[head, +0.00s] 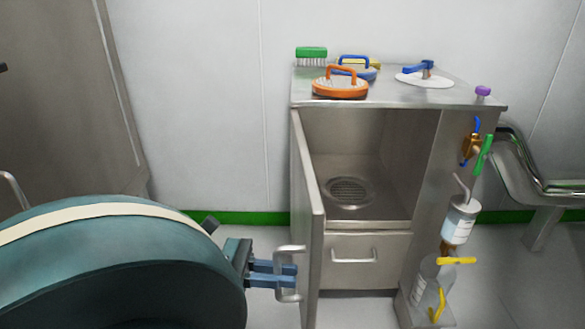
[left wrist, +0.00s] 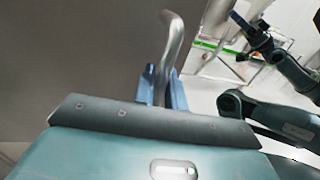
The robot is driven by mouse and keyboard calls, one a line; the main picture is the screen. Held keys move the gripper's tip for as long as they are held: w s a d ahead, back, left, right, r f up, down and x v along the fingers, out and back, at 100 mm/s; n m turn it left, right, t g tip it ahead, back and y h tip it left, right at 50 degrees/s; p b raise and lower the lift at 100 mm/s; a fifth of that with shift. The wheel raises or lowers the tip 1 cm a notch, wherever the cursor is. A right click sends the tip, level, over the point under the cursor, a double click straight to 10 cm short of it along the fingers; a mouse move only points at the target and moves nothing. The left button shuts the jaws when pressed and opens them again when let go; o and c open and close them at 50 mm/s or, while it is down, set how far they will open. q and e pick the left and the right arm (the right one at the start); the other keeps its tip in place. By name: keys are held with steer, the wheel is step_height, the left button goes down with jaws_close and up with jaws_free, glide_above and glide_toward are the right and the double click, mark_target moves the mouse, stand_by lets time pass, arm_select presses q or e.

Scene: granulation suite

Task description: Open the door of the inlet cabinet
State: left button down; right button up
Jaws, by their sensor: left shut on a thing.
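The inlet cabinet (head: 426,165) is a steel cabinet with its upper compartment in plain view, a round drain grate (head: 349,192) on its floor. Its door (head: 308,200) stands swung out at the left side, seen nearly edge-on. The door's bar handle (head: 290,250) is on its outer face. My left gripper (head: 285,275) has its blue fingers shut on this handle. In the left wrist view the handle (left wrist: 172,45) passes between the fingers, against the grey door face (left wrist: 80,50). My right arm shows in the left wrist view, its gripper (left wrist: 240,25) small and unclear.
A drawer (head: 354,258) is below the compartment. On top are a green brush (head: 311,54), an orange-handled disc (head: 340,88) and a blue-handled white disc (head: 425,78). Valves and a bottle (head: 462,220) hang on the right side, near a steel pipe (head: 545,190).

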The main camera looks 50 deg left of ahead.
stand_by(0.3)
arm_select(q)
steer(key=c, duration=1.5)
jaws_free()
steer(key=shift+c, duration=0.2)
steer(key=shift+a, duration=0.1)
